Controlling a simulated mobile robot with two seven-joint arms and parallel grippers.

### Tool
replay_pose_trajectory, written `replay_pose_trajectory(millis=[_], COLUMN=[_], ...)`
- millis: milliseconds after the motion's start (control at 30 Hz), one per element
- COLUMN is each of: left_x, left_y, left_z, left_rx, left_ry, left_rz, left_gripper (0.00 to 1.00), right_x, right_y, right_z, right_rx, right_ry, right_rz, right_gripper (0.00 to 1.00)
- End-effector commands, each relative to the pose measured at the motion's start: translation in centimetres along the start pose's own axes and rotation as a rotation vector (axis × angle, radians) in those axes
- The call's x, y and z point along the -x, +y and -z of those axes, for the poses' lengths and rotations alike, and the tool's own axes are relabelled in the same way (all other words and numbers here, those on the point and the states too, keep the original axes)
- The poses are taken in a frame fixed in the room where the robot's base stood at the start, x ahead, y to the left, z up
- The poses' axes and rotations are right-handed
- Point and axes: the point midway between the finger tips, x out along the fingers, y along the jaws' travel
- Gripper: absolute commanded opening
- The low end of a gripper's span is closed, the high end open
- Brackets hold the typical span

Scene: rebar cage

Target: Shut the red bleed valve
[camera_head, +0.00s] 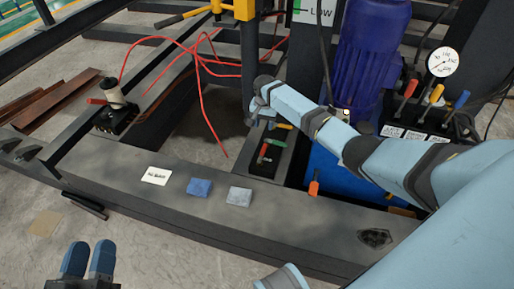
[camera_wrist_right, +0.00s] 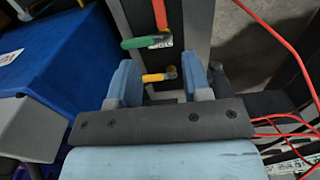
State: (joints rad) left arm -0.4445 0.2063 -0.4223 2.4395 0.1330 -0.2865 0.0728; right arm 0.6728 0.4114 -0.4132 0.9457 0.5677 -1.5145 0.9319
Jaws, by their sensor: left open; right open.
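The red valve handle (camera_wrist_right: 160,14) sits on a dark narrow manifold and lies along its length; it also shows in the head view (camera_head: 262,153). Beside it are a green handle (camera_wrist_right: 140,42) and a yellow handle (camera_wrist_right: 155,77), both lying crosswise. My right gripper (camera_wrist_right: 162,84) is open, with the yellow handle in the gap between its fingers in the picture; contact cannot be told. The red handle is beyond its fingertips. In the head view its arm partly hides the manifold. My left gripper (camera_head: 88,260) is open and empty at the lower left, far from the valves.
A dark beam holds a white card (camera_head: 156,175), a blue cloth (camera_head: 200,187) and a grey cloth (camera_head: 239,196). Loose red hoses (camera_head: 205,65) lie behind. A blue motor (camera_head: 370,50), gauge (camera_head: 443,62) and colored levers (camera_head: 434,95) stand at right. A red-handled device (camera_head: 115,105) is at left.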

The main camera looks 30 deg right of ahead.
Motion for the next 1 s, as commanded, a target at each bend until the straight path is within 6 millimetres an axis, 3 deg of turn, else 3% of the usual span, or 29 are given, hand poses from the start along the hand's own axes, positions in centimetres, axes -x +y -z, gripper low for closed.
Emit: replay_pose_trajectory(millis=[467,700,1000], left_x=[0.3,-0.2,-0.5], left_y=[-1.1,-2.0,-2.3], left_z=[-6.7,-6.7,-6.1], left_rx=[-0.005,-0.108,-0.150], left_ry=[-0.199,-0.161,-0.133], left_rz=[-0.022,-0.033,-0.035], left_gripper=[0.43,0.43,0.43], right_x=[-9.4,-12.7,-13.6], right_y=[-0.1,-0.1,-0.1], right_z=[-0.1,-0.1,-0.1], right_rx=[0.002,0.004,0.004], right_ry=[0.000,0.000,0.001], right_rz=[0.000,0.001,0.002], right_gripper=[0.45,0.45,0.45])
